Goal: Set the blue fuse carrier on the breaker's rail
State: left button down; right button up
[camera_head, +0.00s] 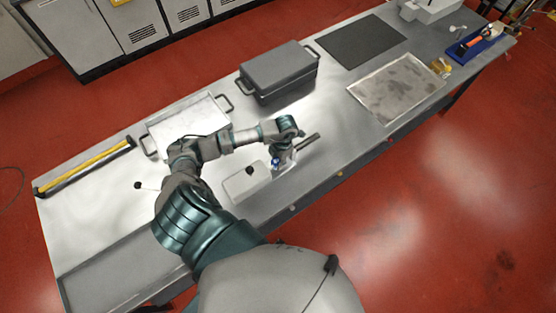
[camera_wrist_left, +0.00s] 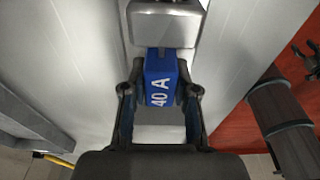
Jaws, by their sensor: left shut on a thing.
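The blue fuse carrier (camera_wrist_left: 161,82), marked "40 A", is between the two fingers of my left gripper (camera_wrist_left: 160,97), which is shut on it. In the head view, a small blue part of the carrier (camera_head: 275,162) shows under my left gripper (camera_head: 281,158), low over the front of the bench. A pale box with a black knob (camera_head: 243,184), apparently the breaker, is just left of the gripper. In the wrist view, the carrier's far end meets or overlaps a light grey block (camera_wrist_left: 165,25); I cannot tell whether they touch. The rail is not clearly visible. My right gripper is out of view.
A shallow metal tray (camera_head: 218,101) and a dark lidded case (camera_head: 279,71) stand behind my arm. A yellow-edged bar (camera_head: 85,166) lies at the left. A black mat (camera_head: 361,41) and a stained sheet (camera_head: 396,88) lie at the right. The bench's front edge is close.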

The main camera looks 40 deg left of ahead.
pick_arm(q)
jog(key=shift+f+b, duration=0.3)
jog(key=shift+f, duration=0.1)
jog(key=c, duration=0.8)
grip_release()
jog(key=shift+r, duration=0.1)
jog(key=r, duration=0.4)
jog(key=w+r, duration=0.1)
jog(key=r, duration=0.2)
jog(key=w+r, duration=0.1)
jog(key=r, duration=0.3)
jog(key=shift+d+r, duration=0.1)
jog(key=shift+r, duration=0.2)
jog(key=shift+s, duration=0.1)
